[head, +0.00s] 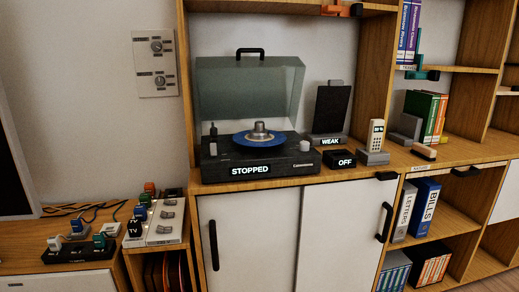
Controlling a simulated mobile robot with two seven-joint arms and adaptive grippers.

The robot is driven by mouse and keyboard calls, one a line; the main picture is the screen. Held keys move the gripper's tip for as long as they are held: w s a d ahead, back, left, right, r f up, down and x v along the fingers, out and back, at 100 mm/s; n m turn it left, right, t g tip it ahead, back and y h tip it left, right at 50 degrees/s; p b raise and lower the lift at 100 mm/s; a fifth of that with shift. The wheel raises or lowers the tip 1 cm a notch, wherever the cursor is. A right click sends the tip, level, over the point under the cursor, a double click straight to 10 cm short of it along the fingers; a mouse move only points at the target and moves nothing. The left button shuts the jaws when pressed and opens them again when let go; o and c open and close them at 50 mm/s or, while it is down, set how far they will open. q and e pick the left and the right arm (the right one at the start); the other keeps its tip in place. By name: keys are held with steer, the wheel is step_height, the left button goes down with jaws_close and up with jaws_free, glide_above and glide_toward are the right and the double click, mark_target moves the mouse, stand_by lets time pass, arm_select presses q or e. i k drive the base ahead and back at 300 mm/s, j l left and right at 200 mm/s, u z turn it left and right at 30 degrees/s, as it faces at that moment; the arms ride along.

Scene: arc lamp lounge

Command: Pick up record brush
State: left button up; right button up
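A small light-wood block with a dark underside, which looks like the record brush (424,152), lies on the wooden cabinet top (330,180) at the right of the head view. It is just right of the cordless phone (376,138) in its cradle and in front of the grey bookend (408,128). It is small in the picture, so its fine detail cannot be told. Neither of my grippers shows in the head view. Nothing is seen touching the brush.
A record player (255,150) with its lid raised and a blue record stands left of the brush. A small black box reading OFF (340,160) sits near the front edge. Upright books (428,115) stand behind the brush. White sliding doors (250,240) are below.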

mark_target(427, 154)
steer(key=l, duration=0.4)
steer(key=i+l, duration=0.15)
steer(key=l, duration=0.25)
steer(key=l+z, duration=0.1)
steer(key=l, duration=0.35)
steer(key=i, duration=0.05)
